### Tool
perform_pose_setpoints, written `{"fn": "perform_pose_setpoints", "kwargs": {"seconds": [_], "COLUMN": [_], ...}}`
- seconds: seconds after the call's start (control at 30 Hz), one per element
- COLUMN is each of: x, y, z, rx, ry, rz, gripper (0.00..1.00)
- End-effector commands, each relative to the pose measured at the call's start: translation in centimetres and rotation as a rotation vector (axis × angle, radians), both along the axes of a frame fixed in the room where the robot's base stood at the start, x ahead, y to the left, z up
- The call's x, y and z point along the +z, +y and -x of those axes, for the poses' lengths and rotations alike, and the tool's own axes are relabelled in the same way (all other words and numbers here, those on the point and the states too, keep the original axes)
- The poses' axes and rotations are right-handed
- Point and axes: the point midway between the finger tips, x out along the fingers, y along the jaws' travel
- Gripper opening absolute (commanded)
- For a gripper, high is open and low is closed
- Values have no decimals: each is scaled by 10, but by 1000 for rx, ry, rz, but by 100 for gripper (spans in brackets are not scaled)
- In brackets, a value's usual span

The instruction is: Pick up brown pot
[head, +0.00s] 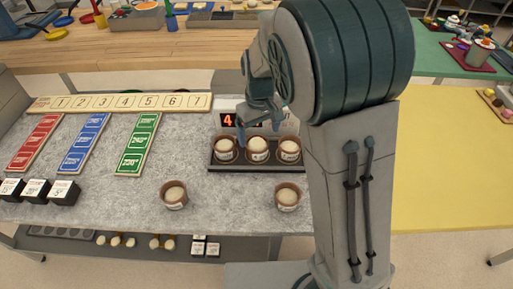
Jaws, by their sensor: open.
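Several brown pots with pale tops and white labels stand on the grey speckled counter. Three are in a row in a dark tray (258,169): a left pot (225,149), a middle pot (258,151) and a right pot (290,151). Two more stand in front of the tray, a left front pot (174,195) and a right front pot (288,197). My gripper (260,138) is open and points down over the tray, by the middle pot. It appears empty; contact cannot be told. It partly hides the display behind.
A display with red digits (228,120) stands behind the tray. Red (36,141), blue (84,142) and green (138,143) strips lie left, below a numbered board (120,102). Bare counter lies between strips and tray.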

Motion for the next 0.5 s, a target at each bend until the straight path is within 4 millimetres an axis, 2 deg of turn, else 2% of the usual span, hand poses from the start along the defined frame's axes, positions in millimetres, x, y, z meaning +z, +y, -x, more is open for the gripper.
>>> {"fn": "perform_pose_setpoints", "kwargs": {"seconds": [0.17,0.5], "x": [-11,-55], "y": [1,4], "z": [0,0], "rx": [0,-1], "ry": [1,1], "rz": [0,0], "gripper": [88,88]}}
